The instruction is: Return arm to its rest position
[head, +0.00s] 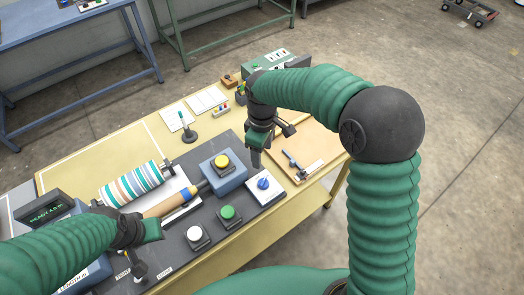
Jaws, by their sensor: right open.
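My right arm, green with dark joints, arches in from the right. Its right gripper (272,144) points down above the right part of the work table (110,155), with its fingers apart and nothing between them. It hangs just behind a white box with a blue knob (263,183); I cannot tell its exact height. My left arm comes in from the lower left. Its left gripper (146,232) is over the front of the dark machine plate, near the wooden-coloured roller handle (165,206). The left fingers are mostly hidden, so their opening is unclear.
The dark plate carries a striped roller (133,184), a yellow button on a blue box (222,162), a green button (228,212) and a white button (194,233). A display (45,211) stands at left. Open floor lies beyond the table's right edge.

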